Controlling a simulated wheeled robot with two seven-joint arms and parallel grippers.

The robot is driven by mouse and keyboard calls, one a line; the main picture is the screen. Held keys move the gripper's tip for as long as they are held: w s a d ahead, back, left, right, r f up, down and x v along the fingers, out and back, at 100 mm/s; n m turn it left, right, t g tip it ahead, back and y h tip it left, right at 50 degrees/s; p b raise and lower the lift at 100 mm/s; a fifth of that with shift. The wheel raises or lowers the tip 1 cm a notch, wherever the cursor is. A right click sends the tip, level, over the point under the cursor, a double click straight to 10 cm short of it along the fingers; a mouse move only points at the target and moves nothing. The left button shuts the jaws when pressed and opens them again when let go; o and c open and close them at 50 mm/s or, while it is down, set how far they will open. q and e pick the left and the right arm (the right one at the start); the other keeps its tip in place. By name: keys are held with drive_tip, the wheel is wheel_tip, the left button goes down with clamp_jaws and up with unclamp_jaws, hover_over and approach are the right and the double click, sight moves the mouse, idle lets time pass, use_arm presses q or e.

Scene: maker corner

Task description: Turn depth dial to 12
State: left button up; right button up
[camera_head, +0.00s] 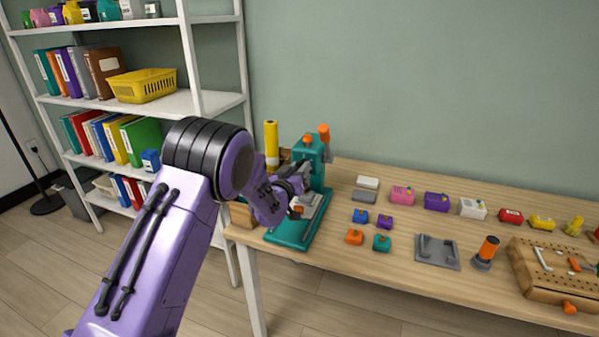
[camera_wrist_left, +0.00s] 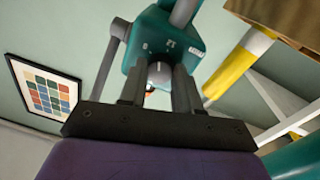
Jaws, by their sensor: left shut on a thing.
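The teal press (camera_head: 311,165) stands at the left end of the wooden table, with an orange knob on top. In the left wrist view, the press head (camera_wrist_left: 165,42) shows small white marks, of which the numbers are too small to read surely. The grey depth dial (camera_wrist_left: 160,73) is on this head, with a pale line on it. My left gripper (camera_head: 300,186) is at the press; in the left wrist view its two dark fingers (camera_wrist_left: 160,88) are shut on the dial, one on each side. My right gripper is not in view.
Small coloured blocks (camera_head: 360,216), a grey fixture (camera_head: 437,250), an orange-handled tool (camera_head: 487,250) and a wooden pegboard (camera_head: 540,275) lie to the right. A shelf unit (camera_head: 215,105) stands at left.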

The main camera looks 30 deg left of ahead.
use_arm(q)
drive_tip(key=m+b, duration=0.1)
drive_tip(key=m, duration=0.3)
drive_tip(key=shift+f+m, duration=0.1)
drive_tip(key=shift+m, duration=0.3)
idle(0.4)
drive_tip(key=o, duration=1.1)
drive_tip(key=shift+c, duration=0.2)
drive_tip(key=s+d+b, duration=0.1)
drive_tip(key=s+b, duration=0.1)
drive_tip(key=s, duration=0.8)
drive_tip(key=shift+s+d, duration=0.2)
drive_tip(key=shift+d, duration=0.2)
